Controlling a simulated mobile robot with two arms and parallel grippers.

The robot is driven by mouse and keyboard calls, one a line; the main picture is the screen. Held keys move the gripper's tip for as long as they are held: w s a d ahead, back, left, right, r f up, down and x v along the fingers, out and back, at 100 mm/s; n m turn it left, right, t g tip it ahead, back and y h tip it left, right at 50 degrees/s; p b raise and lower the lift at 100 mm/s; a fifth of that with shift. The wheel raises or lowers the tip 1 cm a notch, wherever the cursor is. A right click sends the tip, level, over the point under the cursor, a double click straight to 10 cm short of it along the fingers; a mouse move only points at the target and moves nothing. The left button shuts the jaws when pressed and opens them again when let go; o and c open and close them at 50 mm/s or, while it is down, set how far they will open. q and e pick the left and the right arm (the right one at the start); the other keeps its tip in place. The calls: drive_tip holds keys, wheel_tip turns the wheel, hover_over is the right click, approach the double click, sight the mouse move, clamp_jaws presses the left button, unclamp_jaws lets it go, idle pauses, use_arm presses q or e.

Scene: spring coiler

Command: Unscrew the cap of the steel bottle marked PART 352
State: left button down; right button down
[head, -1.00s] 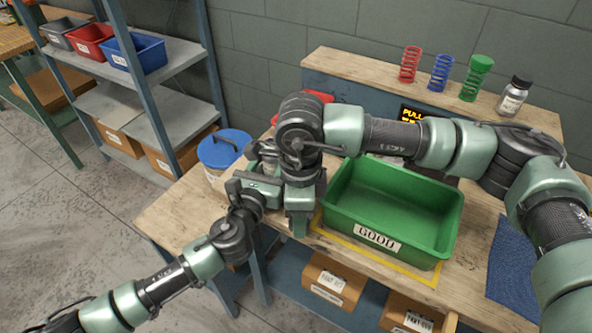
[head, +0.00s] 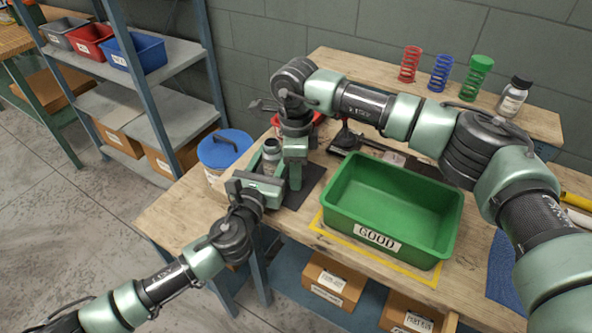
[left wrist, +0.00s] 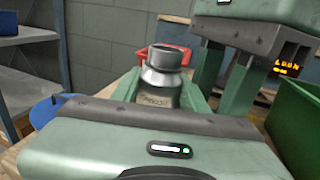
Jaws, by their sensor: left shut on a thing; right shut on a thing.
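The steel bottle (head: 271,151) stands upright at the left of the bench. In the left wrist view the bottle (left wrist: 160,88) shows a bare-looking neck with a dark rim and a label whose print is blurred. My left gripper (head: 268,162) is shut on the bottle's body, with a finger on each side. My right gripper (head: 294,178) points down just right of the bottle, clear of its neck. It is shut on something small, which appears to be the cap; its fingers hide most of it. It also shows in the left wrist view (left wrist: 222,85).
A green GOOD bin (head: 345,222) stands close to the right of the grippers. A blue-lidded tub (head: 224,148) is at the left and a red bin (head: 318,122) behind. Springs and a small black-capped bottle (head: 513,97) stand on the back ledge.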

drive_tip(key=c, duration=1.2)
unclamp_jaws()
use_arm(q)
drive_tip(key=c, duration=0.7)
unclamp_jaws()
use_arm(e)
wheel_tip(320, 180, up, 12)
drive_tip(key=shift+r, duration=0.1)
use_arm(q)
drive_tip(key=v, duration=0.7)
drive_tip(key=shift+s+a, duration=0.2)
drive_tip(key=shift+s, duration=0.15)
use_arm(e)
drive_tip(key=shift+f, duration=0.2)
